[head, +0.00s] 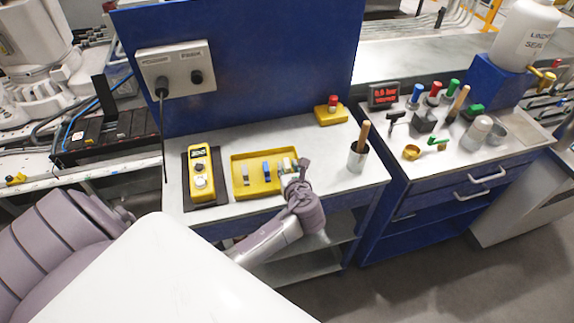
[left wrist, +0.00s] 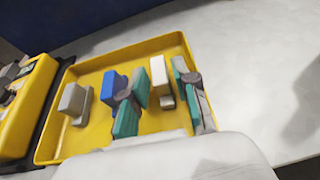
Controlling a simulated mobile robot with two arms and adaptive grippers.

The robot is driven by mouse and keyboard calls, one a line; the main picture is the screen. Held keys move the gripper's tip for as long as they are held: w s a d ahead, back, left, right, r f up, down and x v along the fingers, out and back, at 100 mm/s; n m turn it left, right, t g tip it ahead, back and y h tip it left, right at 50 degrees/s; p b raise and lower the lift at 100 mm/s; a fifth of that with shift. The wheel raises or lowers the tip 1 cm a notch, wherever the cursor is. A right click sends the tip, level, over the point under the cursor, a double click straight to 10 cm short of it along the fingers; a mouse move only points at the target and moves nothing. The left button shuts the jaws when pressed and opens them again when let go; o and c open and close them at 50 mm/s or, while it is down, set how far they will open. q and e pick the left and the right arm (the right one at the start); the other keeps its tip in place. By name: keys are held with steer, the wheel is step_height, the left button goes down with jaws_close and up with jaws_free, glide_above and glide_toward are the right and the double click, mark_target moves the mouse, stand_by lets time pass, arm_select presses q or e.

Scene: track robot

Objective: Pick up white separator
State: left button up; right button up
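The white separator (left wrist: 159,74) stands upright in the yellow tray (left wrist: 96,63), at the tray's right side. In the head view the tray (head: 237,182) lies on the workbench, and my left gripper (head: 290,172) is over its right end, partly hiding the separator. In the left wrist view my left gripper (left wrist: 160,84) is open. Its teal-padded fingers stand on either side of the separator, with visible gaps. A blue separator (left wrist: 112,85) stands left of the white one, close to the left finger. A grey separator (left wrist: 75,102) stands farther left. My right gripper is not in view.
A yellow handheld controller (head: 200,171) lies left of the tray. A metal cup with a wooden handle (head: 357,157) stands to the right. A yellow box with a red button (head: 331,113) sits behind. The bench right of the tray is mostly clear.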

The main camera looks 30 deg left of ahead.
mark_target(288, 168)
arm_select(q)
steer(key=x, duration=0.3)
steer(key=c, duration=0.5)
steer(key=shift+r, duration=0.1)
